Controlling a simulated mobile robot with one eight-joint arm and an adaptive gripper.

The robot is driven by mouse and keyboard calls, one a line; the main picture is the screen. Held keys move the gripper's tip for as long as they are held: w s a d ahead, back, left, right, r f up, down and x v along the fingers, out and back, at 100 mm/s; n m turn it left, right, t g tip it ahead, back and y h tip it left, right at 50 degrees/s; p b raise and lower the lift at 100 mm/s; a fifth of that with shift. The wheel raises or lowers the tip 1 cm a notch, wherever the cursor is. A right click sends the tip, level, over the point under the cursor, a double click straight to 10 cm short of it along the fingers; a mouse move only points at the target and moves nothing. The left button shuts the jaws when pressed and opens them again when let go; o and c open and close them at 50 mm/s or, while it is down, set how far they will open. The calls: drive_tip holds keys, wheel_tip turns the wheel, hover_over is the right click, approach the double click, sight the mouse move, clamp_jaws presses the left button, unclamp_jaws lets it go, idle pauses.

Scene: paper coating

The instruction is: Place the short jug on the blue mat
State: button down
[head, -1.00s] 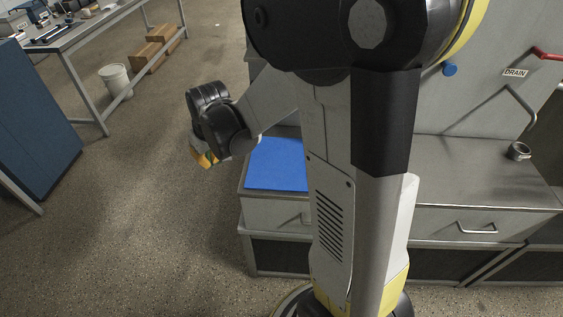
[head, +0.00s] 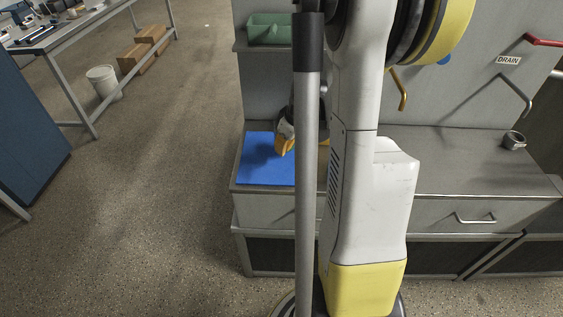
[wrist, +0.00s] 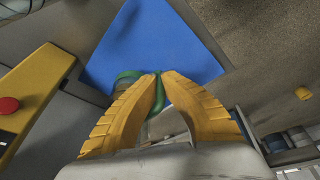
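The blue mat (head: 258,172) lies on the left end of the grey counter, partly hidden behind my arm. It also fills the upper middle of the wrist view (wrist: 150,40). My gripper (head: 285,146) is over the mat's right part. In the wrist view my yellow fingers (wrist: 158,80) are closed around the green handle of a jug (wrist: 130,74). Only the jug's green rim and handle and a bit of its body show. The fingers hide the rest. I cannot tell whether its base touches the mat.
A small metal cup (head: 513,140) stands at the counter's right end. A green bin (head: 270,28) sits on the shelf above the mat. A red-button box (wrist: 30,95) is at the left of the wrist view. The counter right of my arm is mostly clear.

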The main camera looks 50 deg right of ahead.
wheel_tip(320, 180, down, 5)
drive_tip(key=shift+r+b, duration=0.15)
drive_tip(key=shift+b, duration=0.8)
drive_tip(key=shift+r, duration=0.1)
drive_tip(key=c, duration=2.1)
unclamp_jaws()
drive_tip(key=shift+f, duration=0.2)
drive_tip(key=o, duration=0.5)
drive_tip(key=shift+r, duration=0.1)
